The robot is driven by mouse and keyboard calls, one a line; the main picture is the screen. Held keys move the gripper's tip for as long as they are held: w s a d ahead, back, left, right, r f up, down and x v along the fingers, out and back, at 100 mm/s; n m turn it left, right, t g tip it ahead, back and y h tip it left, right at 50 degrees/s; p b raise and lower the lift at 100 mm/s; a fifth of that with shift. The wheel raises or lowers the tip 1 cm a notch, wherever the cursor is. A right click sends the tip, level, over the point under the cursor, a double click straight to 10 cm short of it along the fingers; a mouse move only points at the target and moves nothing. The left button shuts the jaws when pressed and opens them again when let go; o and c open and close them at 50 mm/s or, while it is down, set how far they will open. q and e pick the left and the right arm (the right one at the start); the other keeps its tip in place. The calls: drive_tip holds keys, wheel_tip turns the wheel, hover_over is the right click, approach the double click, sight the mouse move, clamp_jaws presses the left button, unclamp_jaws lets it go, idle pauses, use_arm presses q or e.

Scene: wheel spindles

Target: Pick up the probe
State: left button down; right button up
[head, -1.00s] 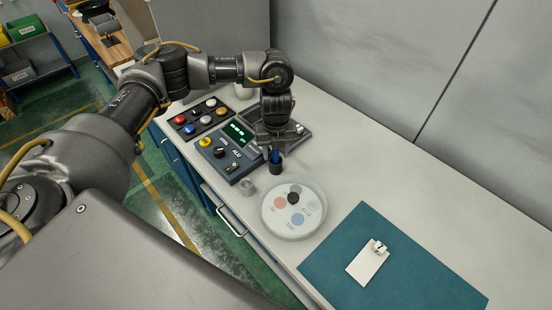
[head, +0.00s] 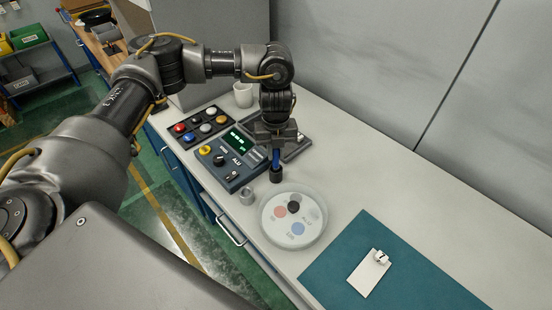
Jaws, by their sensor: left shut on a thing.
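The probe (head: 276,160) is a slim blue rod with a wide black lower end, upright in the head view. My left gripper (head: 276,147) points down and is shut on its upper part, with the blue shaft showing below the fingers. The black end appears just behind the round dish in the picture; I cannot tell whether it touches the table. The grey tester (head: 233,162) with a green display and knobs is left of the probe. My right gripper is not in view.
The round pale dish (head: 267,230) has coloured discs. A small grey metal ring (head: 247,197) stands left of it. A teal mat (head: 340,258) with a white card (head: 368,274) lies to the right. A button panel (head: 201,125) and white mug (head: 242,95) are behind. The right table is clear.

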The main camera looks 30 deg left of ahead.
use_arm(q)
wheel_tip(320, 180, up, 6)
drive_tip(key=shift+r+b, duration=0.25)
drive_tip(key=shift+b, duration=0.3)
drive_tip(key=n, duration=0.2)
drive_tip(key=d+r+n+b, duration=0.1)
drive_tip(key=shift+s, duration=0.3)
drive_tip(key=s+d+r+n+b, duration=0.1)
drive_tip(key=s+r+n, duration=0.1)
drive_tip(key=n, duration=0.9)
drive_tip(key=s+d+r+n+b, duration=0.2)
drive_tip(key=s+r+n, duration=0.1)
drive_tip(key=n, duration=0.8)
drive_tip(key=shift+s+b, duration=0.3)
drive_tip(key=shift+s, duration=0.35)
